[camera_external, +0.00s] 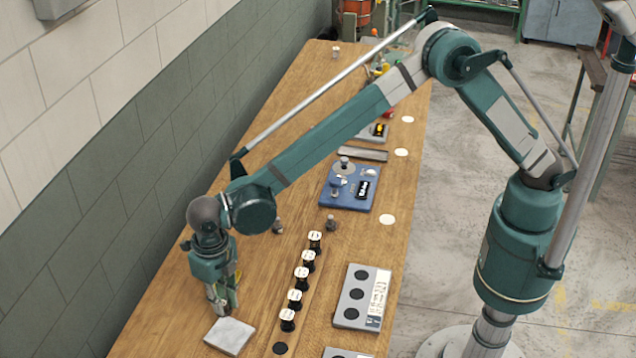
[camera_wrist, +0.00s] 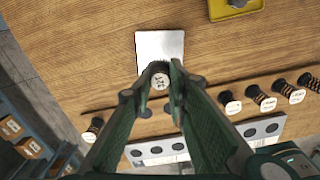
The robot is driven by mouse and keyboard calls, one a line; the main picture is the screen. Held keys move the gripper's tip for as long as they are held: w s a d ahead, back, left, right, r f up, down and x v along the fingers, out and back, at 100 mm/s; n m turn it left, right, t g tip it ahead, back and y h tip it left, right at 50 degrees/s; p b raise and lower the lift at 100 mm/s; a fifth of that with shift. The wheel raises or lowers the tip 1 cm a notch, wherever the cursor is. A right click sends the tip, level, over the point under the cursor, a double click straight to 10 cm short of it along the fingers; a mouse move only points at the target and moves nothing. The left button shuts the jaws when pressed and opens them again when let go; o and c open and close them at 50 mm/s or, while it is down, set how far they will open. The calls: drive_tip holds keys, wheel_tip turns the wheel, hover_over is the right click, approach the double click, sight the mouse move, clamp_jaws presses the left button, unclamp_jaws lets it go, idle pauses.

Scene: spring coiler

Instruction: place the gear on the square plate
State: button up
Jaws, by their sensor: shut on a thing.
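The square plate (camera_external: 230,337) is a light grey slab flat on the wooden table near the front. It also shows in the wrist view (camera_wrist: 160,45), just beyond my fingertips. My gripper (camera_external: 221,306) is low, pointing down beside the plate's far edge in the external view. In the wrist view my gripper (camera_wrist: 162,70) is shut on a small round piece with a dark rim and a pale marked face, taken as the gear (camera_wrist: 160,82). It appears at the plate's near edge there; whether it touches the plate is unclear. In the external view the fingers hide it.
A row of black spools with pale tops (camera_external: 301,278) stands right of my gripper. A grey tray with three dark round recesses (camera_external: 362,297) lies further right. A wall borders the left.

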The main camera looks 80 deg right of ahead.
drive_tip(key=shift+f, duration=0.1)
drive_tip(key=shift+f, duration=3)
drive_tip(key=shift+f, duration=1.9)
drive_tip(key=shift+f, duration=0.2)
drive_tip(key=o, duration=1)
drive_tip(key=shift+r, duration=0.15)
wheel_tip(320, 180, up, 12)
drive_tip(key=shift+r, duration=0.1)
